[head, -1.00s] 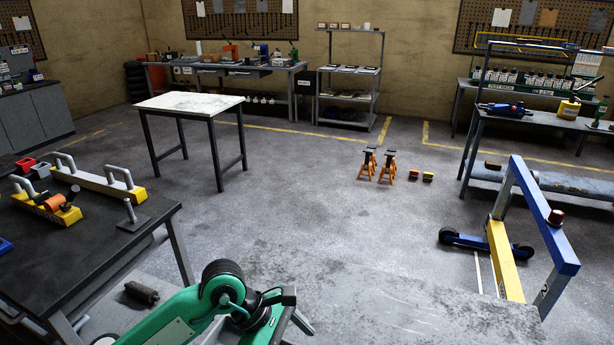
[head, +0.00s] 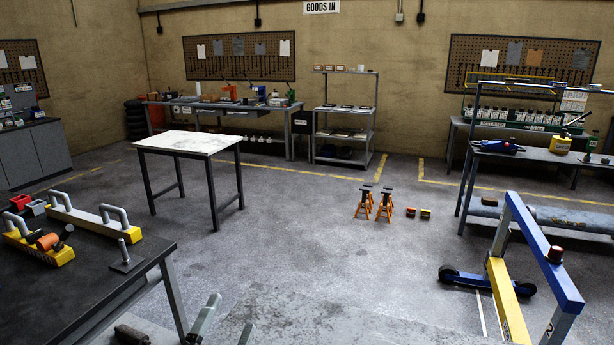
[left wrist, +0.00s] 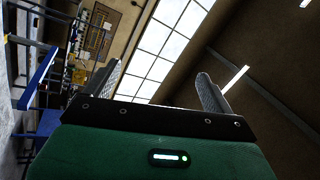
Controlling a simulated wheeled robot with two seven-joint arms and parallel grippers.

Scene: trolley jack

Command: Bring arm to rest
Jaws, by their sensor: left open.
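My left gripper (head: 226,326) shows at the bottom edge of the head view, with only its two grey fingers in the picture. The fingers are apart. In the left wrist view the same gripper (left wrist: 158,90) is open and empty, its two fingers spread above its dark base and green housing. Between and beyond the fingers are roof windows, the dark ceiling and the tilted room. No held object shows. My right gripper is in neither view.
A black-topped bench (head: 90,265) with yellow-based handled fixtures stands left. A white-topped table (head: 187,142) stands behind it. A blue-and-yellow frame (head: 545,255) with a wheeled blue base stands right. Two orange stands (head: 375,203) are on the floor. The middle floor is clear.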

